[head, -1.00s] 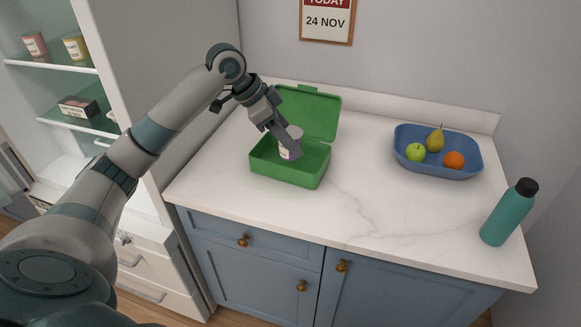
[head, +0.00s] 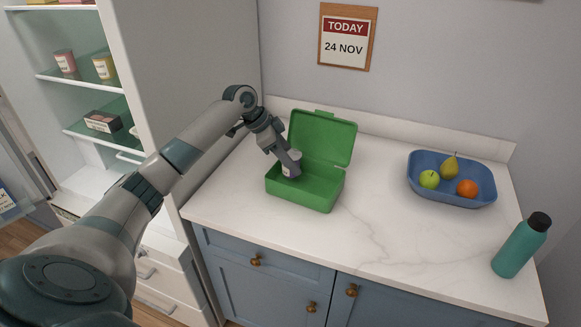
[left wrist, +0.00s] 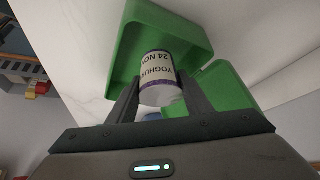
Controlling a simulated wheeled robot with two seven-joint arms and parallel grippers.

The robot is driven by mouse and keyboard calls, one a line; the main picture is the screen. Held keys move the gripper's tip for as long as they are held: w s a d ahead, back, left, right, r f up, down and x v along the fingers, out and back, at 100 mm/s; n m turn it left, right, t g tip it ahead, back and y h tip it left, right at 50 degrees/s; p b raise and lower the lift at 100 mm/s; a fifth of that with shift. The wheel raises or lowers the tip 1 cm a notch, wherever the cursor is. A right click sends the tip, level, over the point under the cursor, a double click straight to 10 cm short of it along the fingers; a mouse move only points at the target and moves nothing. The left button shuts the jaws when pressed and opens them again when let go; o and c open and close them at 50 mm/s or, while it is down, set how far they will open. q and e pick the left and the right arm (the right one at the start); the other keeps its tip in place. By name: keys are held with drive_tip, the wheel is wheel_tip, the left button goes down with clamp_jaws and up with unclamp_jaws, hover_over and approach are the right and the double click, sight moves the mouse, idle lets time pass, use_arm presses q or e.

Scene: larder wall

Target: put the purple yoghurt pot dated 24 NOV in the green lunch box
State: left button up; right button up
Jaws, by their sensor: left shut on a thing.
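My left gripper (head: 291,163) is shut on the yoghurt pot (left wrist: 158,73). In the left wrist view the pot's pale label reads YOGHURT 24 NOV, upside down, and its end shows a purple band. In the head view the pot (head: 288,170) is partly hidden behind the fingers. The green lunch box (head: 303,197) stands on the worktop with its lid (head: 321,139) open at the back. It also shows in the left wrist view (left wrist: 128,62). The pot is at the box's opening; whether it touches the floor inside cannot be told. My right gripper is not in view.
A blue tray (head: 452,195) with a pear, an apple and an orange stands right on the worktop. A teal bottle (head: 519,250) is near the right front edge. Open shelves (head: 85,81) with pots are at left. A wall calendar (head: 346,39) reads 24 NOV. The worktop's middle front is clear.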

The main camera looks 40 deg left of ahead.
use_arm(q)
drive_tip(key=shift+w+a+f, duration=0.2)
drive_tip(key=shift+a, duration=0.05)
drive_tip(key=shift+f, duration=0.1)
wheel_tip(320, 180, down, 3)
drive_tip(key=shift+r+p, duration=0.15)
drive_tip(key=shift+p, duration=0.65)
drive_tip(key=shift+f, duration=0.55)
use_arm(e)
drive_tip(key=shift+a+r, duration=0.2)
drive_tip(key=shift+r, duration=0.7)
use_arm(q)
drive_tip(key=shift+f, duration=0.1)
drive_tip(key=o, duration=1.1)
